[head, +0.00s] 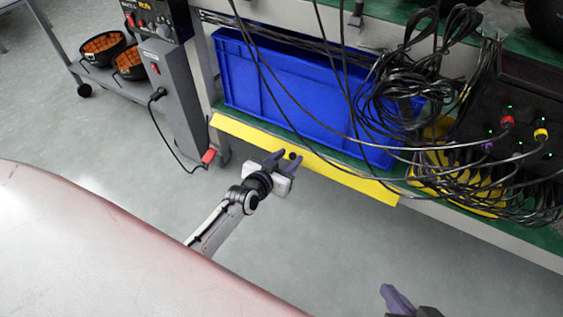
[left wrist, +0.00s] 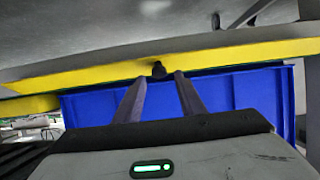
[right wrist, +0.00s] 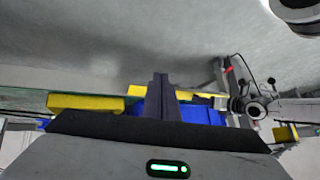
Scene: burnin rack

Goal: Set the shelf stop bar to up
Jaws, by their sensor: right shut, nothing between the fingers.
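The yellow shelf stop bar (head: 340,176) runs along the front edge of the lower green shelf, at or just below the shelf's level, in front of the blue bin. A small black knob (head: 292,156) sits near its middle. My left gripper (head: 281,160) is at the bar beside the knob. In the left wrist view its two fingers (left wrist: 162,85) are apart, with the knob (left wrist: 158,70) between and just beyond their tips. I cannot tell whether they touch it. My right gripper (head: 393,298) is low in the head view, away from the bar; its fingers (right wrist: 160,85) are together and empty.
A blue bin (head: 300,95) stands on the shelf behind the bar. Black cables (head: 415,85) hang and coil at the right, near a dark box with coloured plugs (head: 507,121). A grey unit (head: 172,95) stands left. The floor in front is clear.

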